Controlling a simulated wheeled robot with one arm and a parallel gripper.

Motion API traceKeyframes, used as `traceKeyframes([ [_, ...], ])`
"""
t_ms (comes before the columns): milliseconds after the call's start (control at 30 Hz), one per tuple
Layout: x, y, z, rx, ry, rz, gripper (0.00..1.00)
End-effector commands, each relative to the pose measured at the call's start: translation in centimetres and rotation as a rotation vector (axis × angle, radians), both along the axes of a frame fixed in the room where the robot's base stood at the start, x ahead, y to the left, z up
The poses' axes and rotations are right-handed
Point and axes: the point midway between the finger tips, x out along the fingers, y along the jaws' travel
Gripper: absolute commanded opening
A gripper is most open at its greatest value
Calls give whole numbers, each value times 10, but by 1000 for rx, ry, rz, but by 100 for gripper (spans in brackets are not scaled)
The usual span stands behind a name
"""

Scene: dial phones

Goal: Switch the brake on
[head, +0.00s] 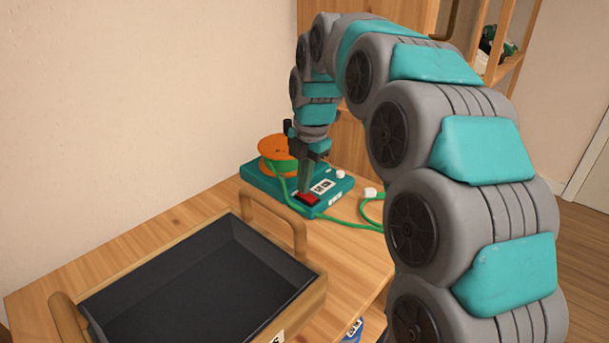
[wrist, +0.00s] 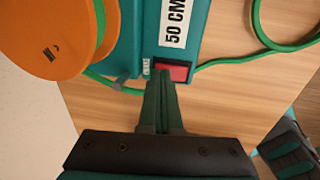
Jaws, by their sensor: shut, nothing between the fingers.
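A teal device (head: 262,184) with an orange spool (head: 275,152) of green cord stands on the wooden table. A red rocker switch (head: 306,199) sits at the device's near corner, and it also shows in the wrist view (wrist: 174,72). My gripper (head: 304,190) is shut and empty, pointing down. In the wrist view its fingertips (wrist: 158,76) are at the left edge of the switch. I cannot tell whether they touch it. The fingers hide part of the switch, and its on or off position is unclear.
A black tray with a wooden rim and handles (head: 318,292) stands on the near part of the table. Green cord (head: 350,222) runs right from the device to a white piece (head: 370,192). A wall is behind the table on the left. A wooden shelf (head: 500,60) stands at the back right.

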Motion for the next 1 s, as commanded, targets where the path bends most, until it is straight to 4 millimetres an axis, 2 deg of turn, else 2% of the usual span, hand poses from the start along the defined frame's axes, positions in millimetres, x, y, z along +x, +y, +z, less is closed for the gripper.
traceKeyframes([
  [700, 1, 0, -5, -28, 31, -1, 0],
  [1000, -7, -7, -1, -29, 29, 0, 0],
])
